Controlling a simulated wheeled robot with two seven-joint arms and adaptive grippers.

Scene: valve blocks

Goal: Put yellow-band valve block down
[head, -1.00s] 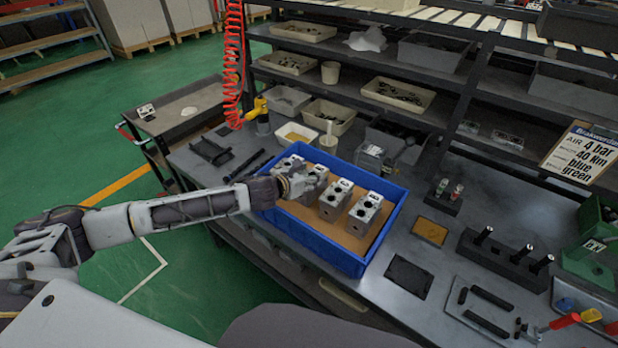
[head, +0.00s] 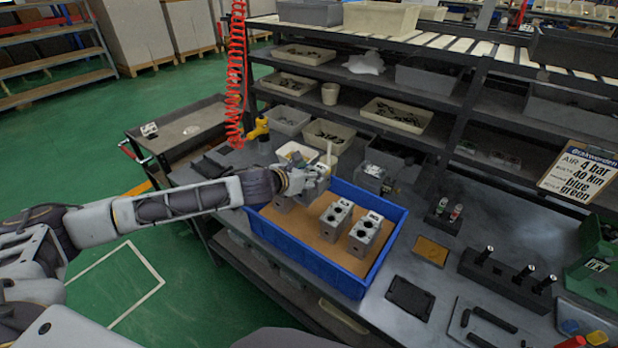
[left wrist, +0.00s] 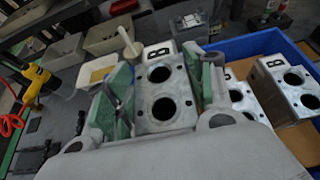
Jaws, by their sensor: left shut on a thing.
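My left gripper (head: 300,180) is over the back left part of the blue tray (head: 318,269). In the left wrist view its green-padded fingers (left wrist: 163,100) are shut on a grey metal valve block (left wrist: 166,92) with dark round holes and a "B" mark. No yellow band can be made out on it. Two more valve blocks, one (head: 336,220) and another (head: 364,233), stand apart from the gripper in the tray. My right gripper is not in view.
Bins and a white upright handle (head: 328,155) are close behind the tray. A yellow tool (head: 258,129) is at the back left. A black plate (head: 409,298) and a peg fixture (head: 505,270) are to the right. The tray's front left floor is bare.

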